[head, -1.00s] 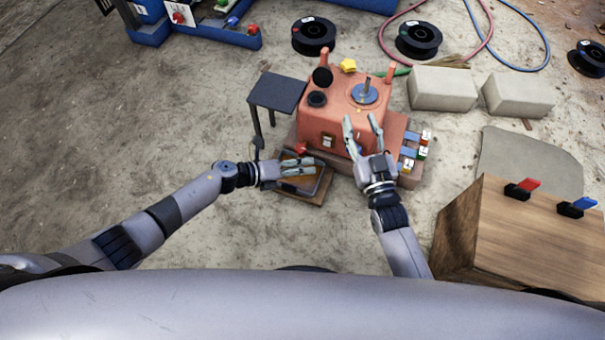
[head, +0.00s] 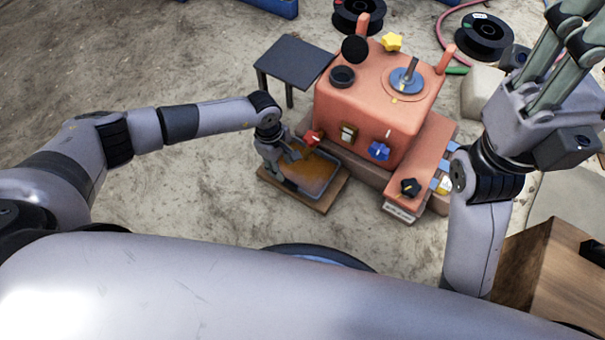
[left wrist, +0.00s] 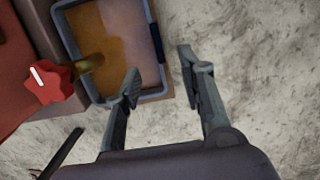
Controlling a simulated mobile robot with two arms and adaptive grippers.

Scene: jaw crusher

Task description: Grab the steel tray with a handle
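The steel tray (head: 318,192) has a grey rim and brown material inside. It lies on a wooden board in front of the orange crusher. In the left wrist view the tray (left wrist: 75,60) has a dark piece, perhaps its handle, on its right rim. My left gripper (head: 281,160) points down at the tray's left side. In the left wrist view its fingers (left wrist: 158,68) are apart and empty. One finger overlaps the tray's corner in the picture and the other is outside the rim. Contact cannot be told. My right gripper (head: 572,50) is raised at the right, fingers apart and empty.
The orange crusher (head: 365,105) has red (head: 313,138), blue (head: 379,151) and black knobs facing me. A small dark table (head: 294,60) stands behind the tray. A wooden box (head: 530,270) is at lower right. The concrete floor left of the tray is clear.

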